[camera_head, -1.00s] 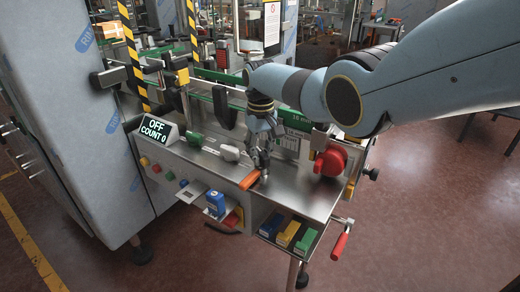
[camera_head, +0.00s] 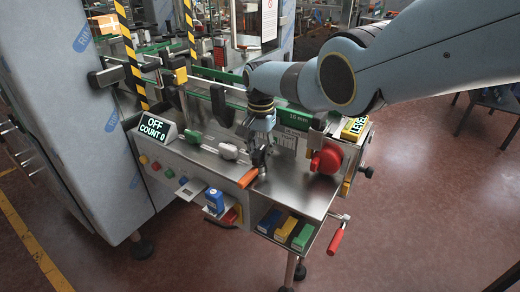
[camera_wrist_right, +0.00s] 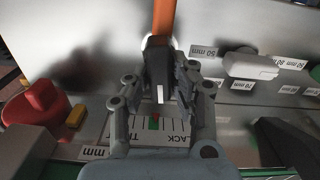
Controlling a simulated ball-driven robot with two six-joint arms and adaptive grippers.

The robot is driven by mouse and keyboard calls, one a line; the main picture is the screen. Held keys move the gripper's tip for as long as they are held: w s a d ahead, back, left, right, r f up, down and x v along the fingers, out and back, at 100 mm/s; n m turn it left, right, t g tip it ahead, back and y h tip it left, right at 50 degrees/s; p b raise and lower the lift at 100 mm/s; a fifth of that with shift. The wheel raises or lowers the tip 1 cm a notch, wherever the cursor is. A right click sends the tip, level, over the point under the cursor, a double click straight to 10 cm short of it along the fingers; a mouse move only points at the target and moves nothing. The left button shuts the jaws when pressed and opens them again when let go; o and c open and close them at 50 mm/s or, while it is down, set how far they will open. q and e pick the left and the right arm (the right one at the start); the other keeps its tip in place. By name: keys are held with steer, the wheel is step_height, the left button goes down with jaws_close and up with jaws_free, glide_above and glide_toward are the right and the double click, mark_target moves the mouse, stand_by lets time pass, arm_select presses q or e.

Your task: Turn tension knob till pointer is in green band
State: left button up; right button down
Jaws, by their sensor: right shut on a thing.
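My right gripper (camera_head: 260,164) points down at the machine's steel panel, just behind an orange handle (camera_head: 248,178). In the right wrist view, the gripper (camera_wrist_right: 160,92) is shut on a dark knob (camera_wrist_right: 158,70) with a white mark, which I take as the tension knob. The orange handle (camera_wrist_right: 163,18) shows beyond it. A scale (camera_wrist_right: 150,128) with black ticks and partly covered lettering lies beside the knob. My left gripper is out of view.
A red knob (camera_head: 327,159) stands right of the gripper. White (camera_head: 228,151) and green (camera_head: 193,137) handles sit to its left. A display (camera_head: 157,128) reads "OFF COUNT 0". Blue, yellow and green boxes (camera_head: 285,228) lie in a front tray. A red-handled crank (camera_head: 337,240) sticks out front right.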

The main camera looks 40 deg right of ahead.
mark_target(261, 150)
steer(key=shift+r+m, duration=0.1)
steer(key=shift+m, duration=0.7)
steer(key=c, duration=1.2)
jaws_free()
steer(key=shift+o, duration=0.2)
step_height(261, 150, up, 12)
steer(key=shift+s, duration=0.1)
